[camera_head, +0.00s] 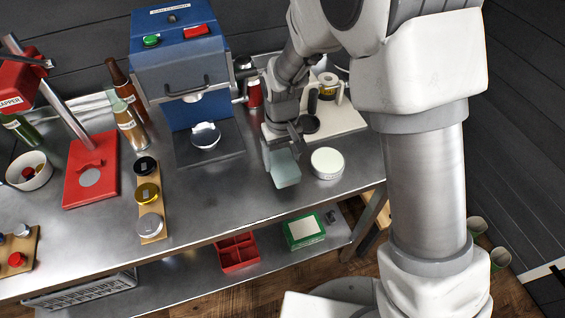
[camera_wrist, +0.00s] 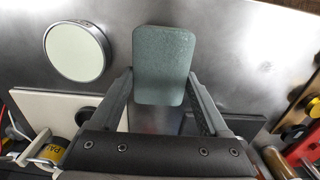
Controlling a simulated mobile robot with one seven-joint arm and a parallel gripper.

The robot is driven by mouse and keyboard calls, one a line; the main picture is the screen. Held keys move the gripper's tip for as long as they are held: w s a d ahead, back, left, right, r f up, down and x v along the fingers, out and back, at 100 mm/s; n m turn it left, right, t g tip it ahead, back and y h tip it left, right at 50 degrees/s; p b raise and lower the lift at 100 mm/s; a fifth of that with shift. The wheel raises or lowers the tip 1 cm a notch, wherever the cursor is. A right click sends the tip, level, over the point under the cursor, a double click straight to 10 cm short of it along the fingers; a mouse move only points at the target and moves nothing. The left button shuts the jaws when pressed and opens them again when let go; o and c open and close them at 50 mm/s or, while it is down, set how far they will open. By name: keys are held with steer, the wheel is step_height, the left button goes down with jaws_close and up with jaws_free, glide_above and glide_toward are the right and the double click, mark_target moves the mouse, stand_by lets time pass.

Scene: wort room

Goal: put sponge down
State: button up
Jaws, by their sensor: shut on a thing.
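The sponge (camera_head: 284,168) is a pale grey-green rounded block. It also shows in the wrist view (camera_wrist: 163,62), where it reaches out beyond the fingers. My gripper (camera_head: 278,141) is shut on it, with one finger on each side in the wrist view (camera_wrist: 163,95). The sponge is at the front part of the steel worktop (camera_head: 245,203), just left of a round pale-topped disc. I cannot tell whether its lower end touches the worktop or hangs slightly above it.
The round disc (camera_head: 327,162) stands close to the sponge's right. A blue machine (camera_head: 175,75) with a cup is at back left, a pale board (camera_head: 345,121) behind. A wooden strip with lids (camera_head: 151,231) lies left. Bare steel lies between strip and sponge. A lower shelf holds red and green boxes.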

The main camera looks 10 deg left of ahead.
mark_target(282, 161)
steer(key=shift+f, duration=2)
steer(key=shift+f, duration=0.1)
steer(key=shift+f, duration=0.15)
steer(key=o, duration=1.3)
steer(key=shift+r, duration=0.2)
step_height(282, 161, up, 12)
steer(key=shift+r, duration=0.1)
